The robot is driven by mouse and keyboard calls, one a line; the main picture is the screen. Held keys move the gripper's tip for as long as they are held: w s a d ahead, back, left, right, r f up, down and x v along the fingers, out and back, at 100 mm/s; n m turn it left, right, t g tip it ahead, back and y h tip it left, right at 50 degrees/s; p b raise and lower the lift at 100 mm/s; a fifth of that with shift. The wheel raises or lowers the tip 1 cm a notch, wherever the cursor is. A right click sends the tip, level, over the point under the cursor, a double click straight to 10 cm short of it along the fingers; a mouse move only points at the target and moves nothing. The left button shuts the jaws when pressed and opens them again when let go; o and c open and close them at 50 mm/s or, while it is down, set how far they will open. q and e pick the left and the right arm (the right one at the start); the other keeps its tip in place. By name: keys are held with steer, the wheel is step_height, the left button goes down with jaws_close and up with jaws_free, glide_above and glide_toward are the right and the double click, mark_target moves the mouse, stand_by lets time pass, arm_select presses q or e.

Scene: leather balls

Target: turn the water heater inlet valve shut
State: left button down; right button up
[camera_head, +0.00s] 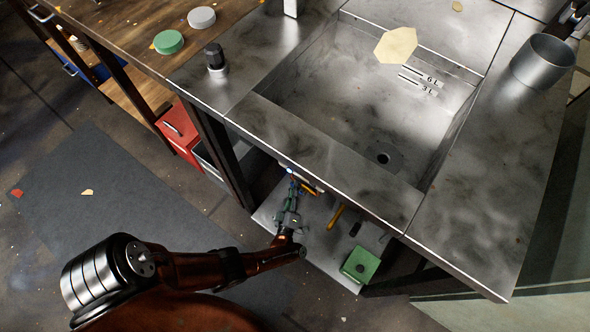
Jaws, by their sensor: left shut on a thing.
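My left gripper (291,196) reaches in under the front edge of the steel sink bench, above the lower shelf. Its fingers look small and dark, and they are shut at a small blue and orange fitting (292,181), which seems to be the inlet valve. The bench edge and the fingers hide much of this fitting, so I cannot tell the handle's angle. The water heater's body cannot be made out. My right gripper is not in view.
The sink bench (310,160) overhangs the lower shelf (322,245). A red box (178,133) stands left of the bench leg. The floor mat (100,205) is mostly clear.

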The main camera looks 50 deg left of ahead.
arm_select(q)
steer(key=shift+s+d+f, duration=0.1)
steer(key=c, duration=2)
jaws_free()
steer(key=shift+c, duration=0.2)
steer(key=v, duration=1.2)
